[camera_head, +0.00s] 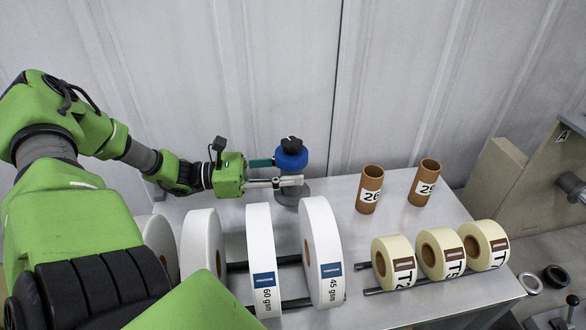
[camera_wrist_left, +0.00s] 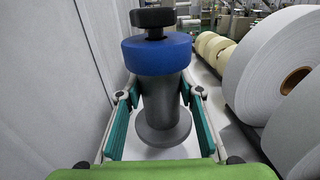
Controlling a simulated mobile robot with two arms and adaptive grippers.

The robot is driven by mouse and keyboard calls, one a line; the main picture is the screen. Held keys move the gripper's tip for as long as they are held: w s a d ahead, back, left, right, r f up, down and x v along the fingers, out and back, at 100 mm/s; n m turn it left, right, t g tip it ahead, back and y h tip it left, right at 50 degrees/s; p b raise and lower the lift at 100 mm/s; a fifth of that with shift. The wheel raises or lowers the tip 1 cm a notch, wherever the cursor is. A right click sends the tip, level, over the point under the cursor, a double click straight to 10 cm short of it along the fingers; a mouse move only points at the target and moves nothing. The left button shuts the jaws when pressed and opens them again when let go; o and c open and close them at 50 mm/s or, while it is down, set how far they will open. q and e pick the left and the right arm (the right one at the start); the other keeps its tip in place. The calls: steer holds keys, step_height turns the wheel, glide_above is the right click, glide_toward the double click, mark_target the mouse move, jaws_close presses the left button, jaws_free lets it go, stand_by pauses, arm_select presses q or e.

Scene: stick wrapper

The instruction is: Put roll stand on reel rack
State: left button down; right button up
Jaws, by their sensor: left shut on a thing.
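The roll stand (camera_head: 290,159) has a black knob, a blue collar and a dark grey post with a round foot. My left gripper (camera_head: 287,172) is shut around its post, with one finger on each side. In the left wrist view the roll stand (camera_wrist_left: 162,105) is upright between the teal finger pads of my left gripper (camera_wrist_left: 160,98). Its foot is over the back of the grey metal table; I cannot tell whether it touches. The reel rack appears to be this table (camera_head: 345,222) with black rails. My right gripper is not in view.
Several large white rolls, one a 45 gsm roll (camera_head: 322,252), stand on rails at the left. Smaller cream rolls (camera_head: 437,253) stand at the right. Two brown cores (camera_head: 369,190) (camera_head: 424,183) stand behind them. Bare tabletop lies between the stand and cores. A wall is close behind.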

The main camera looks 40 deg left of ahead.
arm_select(q)
step_height(320, 180, down, 5)
steer(key=b, duration=0.2)
steer(key=shift+w+r+b, duration=0.1)
steer(key=shift+b, duration=0.3)
steer(key=c, duration=1.4)
jaws_free()
